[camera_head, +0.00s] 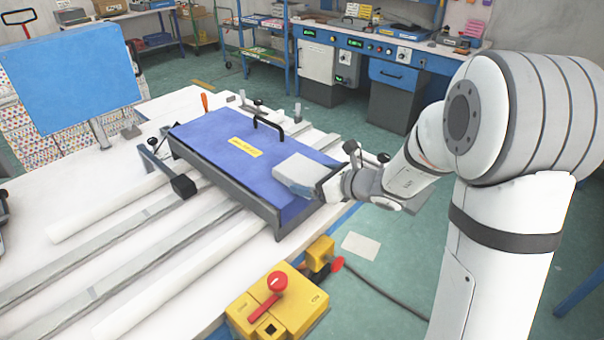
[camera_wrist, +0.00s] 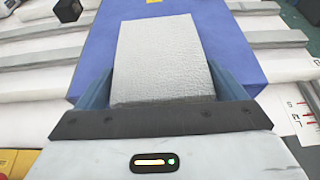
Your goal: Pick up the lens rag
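The lens rag (camera_head: 297,173) is a pale grey-white, textured, block-like piece at the right end of a blue-topped case in the head view. In the wrist view the lens rag (camera_wrist: 160,55) fills the space between the two blue fingers. My gripper (camera_head: 319,187) is shut on the rag from the right, and the wrist view shows my gripper (camera_wrist: 162,88) with a finger against each side of it. The rag's near end is hidden by the gripper body. I cannot tell whether the rag touches the case top or is just above it.
A blue panel (camera_head: 75,75) stands at the left. A yellow control box with a red switch (camera_head: 277,281) sits at the front edge.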

